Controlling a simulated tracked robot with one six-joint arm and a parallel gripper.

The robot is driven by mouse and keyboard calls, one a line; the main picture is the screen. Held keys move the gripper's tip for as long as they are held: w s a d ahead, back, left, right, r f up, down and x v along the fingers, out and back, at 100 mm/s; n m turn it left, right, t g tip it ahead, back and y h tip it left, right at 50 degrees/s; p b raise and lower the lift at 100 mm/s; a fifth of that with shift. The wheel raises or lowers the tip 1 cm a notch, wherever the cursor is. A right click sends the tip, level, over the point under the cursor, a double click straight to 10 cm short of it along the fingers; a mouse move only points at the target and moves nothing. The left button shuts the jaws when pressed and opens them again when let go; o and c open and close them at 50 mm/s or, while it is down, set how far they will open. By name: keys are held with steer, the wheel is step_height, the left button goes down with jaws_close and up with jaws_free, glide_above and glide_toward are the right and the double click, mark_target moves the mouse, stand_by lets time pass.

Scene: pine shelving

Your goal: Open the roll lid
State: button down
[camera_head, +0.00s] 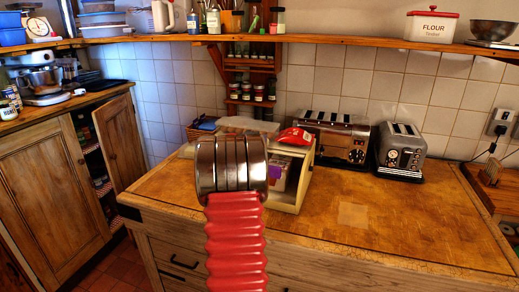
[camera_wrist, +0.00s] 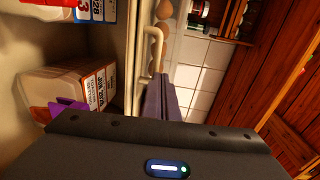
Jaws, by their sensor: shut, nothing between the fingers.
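The cream bread bin (camera_head: 289,208) stands on the wooden counter, with its left part hidden behind my arm. Packages (camera_head: 279,172) show inside its front; I cannot tell whether through an opening or a clear panel. In the wrist view, bread packages (camera_wrist: 93,88) and a purple clip (camera_wrist: 65,108) fill the left. A cream bar handle (camera_wrist: 157,45) stands out from a pale edge. My gripper (camera_wrist: 160,80) is shut and empty, its fingertips close to the lower end of the handle; contact cannot be told. The head view hides my gripper behind the arm.
A red packet (camera_head: 295,136) lies on top of the bin. A long toaster (camera_head: 330,138) and a smaller toaster (camera_head: 401,152) stand to its right. The counter front right (camera_head: 400,222) is clear. A wooden shelf (camera_head: 370,42) runs above.

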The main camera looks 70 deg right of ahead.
steer(key=shift+a, duration=0.1)
steer(key=a+r, duration=0.5)
steer(key=a, duration=0.8)
steer(key=shift+s+f, duration=0.1)
stand_by(0.8)
